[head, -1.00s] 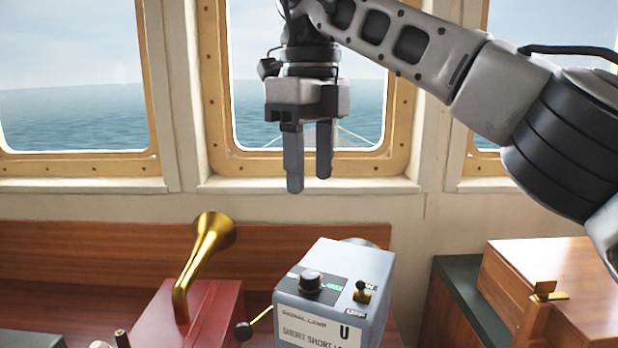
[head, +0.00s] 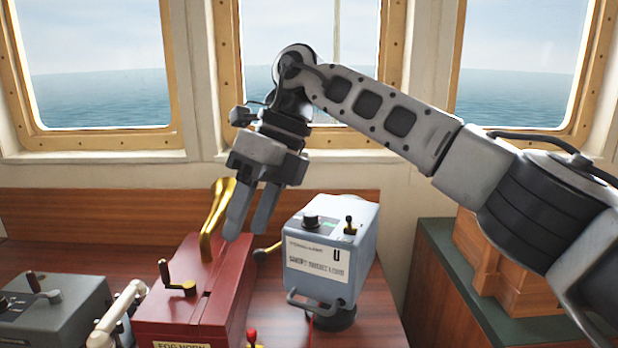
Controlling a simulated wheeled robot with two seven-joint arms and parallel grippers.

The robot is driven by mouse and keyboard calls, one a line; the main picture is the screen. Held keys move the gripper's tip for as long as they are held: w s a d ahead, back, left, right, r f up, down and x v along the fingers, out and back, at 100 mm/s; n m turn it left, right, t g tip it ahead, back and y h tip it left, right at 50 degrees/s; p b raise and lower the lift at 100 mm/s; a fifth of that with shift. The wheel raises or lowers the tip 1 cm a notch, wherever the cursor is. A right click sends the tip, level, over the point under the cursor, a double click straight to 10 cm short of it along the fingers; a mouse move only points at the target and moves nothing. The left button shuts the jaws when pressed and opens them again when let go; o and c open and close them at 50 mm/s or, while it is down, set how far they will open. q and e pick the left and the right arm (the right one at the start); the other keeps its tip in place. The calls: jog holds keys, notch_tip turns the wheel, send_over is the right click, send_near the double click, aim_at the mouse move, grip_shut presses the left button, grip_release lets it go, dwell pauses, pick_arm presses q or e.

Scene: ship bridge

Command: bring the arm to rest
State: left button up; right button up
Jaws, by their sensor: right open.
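My right arm comes in from the right of the head view. Its gripper (head: 247,229) is open and empty, with its fingers pointing down and a little to the left. In the picture the fingertips lie between the brass horn (head: 214,222) and the grey-blue signal lamp box (head: 328,258), and overlap the back of the red fog horn box (head: 200,292). I cannot tell how far above the boxes they are. My left gripper is not in view.
The signal lamp box has a knob and a small brass lever on top, and a lever at its left side. A grey box (head: 55,312) with a handle stands at left. A wooden box (head: 510,270) sits on the green-topped cabinet (head: 450,262) at right. Windows (head: 95,62) line the back.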

jog(key=s+a+f+m+g+y, duration=0.2)
jog(key=s+a+f+g+y, duration=0.35)
jog(key=a+y, duration=0.35)
jog(key=w+d+f+n+t+h, duration=0.2)
jog(key=d+f+n+t, duration=0.95)
jog(key=n, duration=0.55)
jog(key=w+d+f+n+t+h, duration=0.1)
jog(key=d+f+n+t+h, duration=0.1)
jog(key=d+f+n+t, duration=1.05)
jog(key=s+d+f+m+g+h, duration=0.1)
jog(key=s+d+f+g+h, duration=0.1)
jog(key=s+f, duration=0.4)
jog(key=s+d+f+g+h, duration=0.3)
jog(key=s+d+f+h, duration=0.1)
jog(key=s, duration=0.6)
notch_tip(320, 180, down, 2)
jog(key=shift+d+f+m, duration=0.15)
jog(key=shift+d+m, duration=0.2)
jog(key=shift+d, duration=0.35)
